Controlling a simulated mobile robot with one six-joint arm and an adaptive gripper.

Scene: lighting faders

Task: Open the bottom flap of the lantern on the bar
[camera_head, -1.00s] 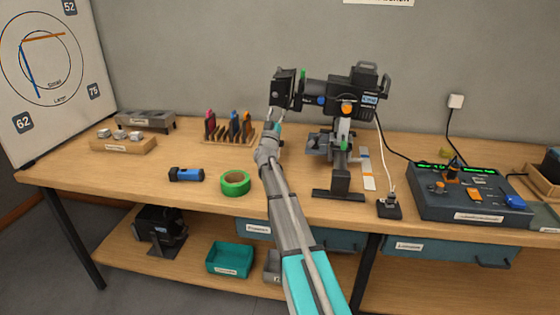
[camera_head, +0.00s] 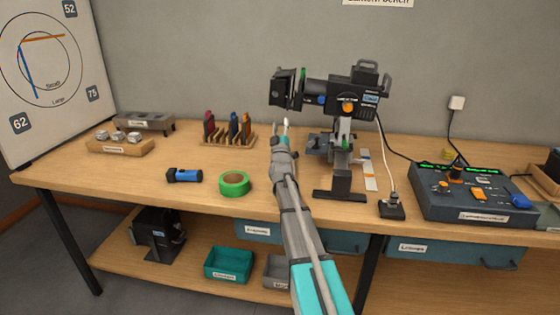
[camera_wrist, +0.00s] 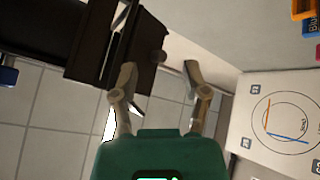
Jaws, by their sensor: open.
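The black lantern (camera_head: 350,97) is mounted on a stand on the workbench. Its dark flaps (camera_head: 284,88) are at its left end. The bottom flap's angle cannot be made out clearly in the head view. My gripper (camera_head: 286,125) is below the flaps, with a visible gap between them in the head view. In the wrist view my gripper (camera_wrist: 160,68) has its two fingers spread apart with nothing clearly held.
The workbench (camera_head: 115,185) holds a green tape roll (camera_head: 234,183), a blue flashlight (camera_head: 185,176) and a rack of coloured tools (camera_head: 229,130) left of my arm. A control desk (camera_head: 472,190) stands right. A cable runs from the lantern to a box (camera_head: 391,207).

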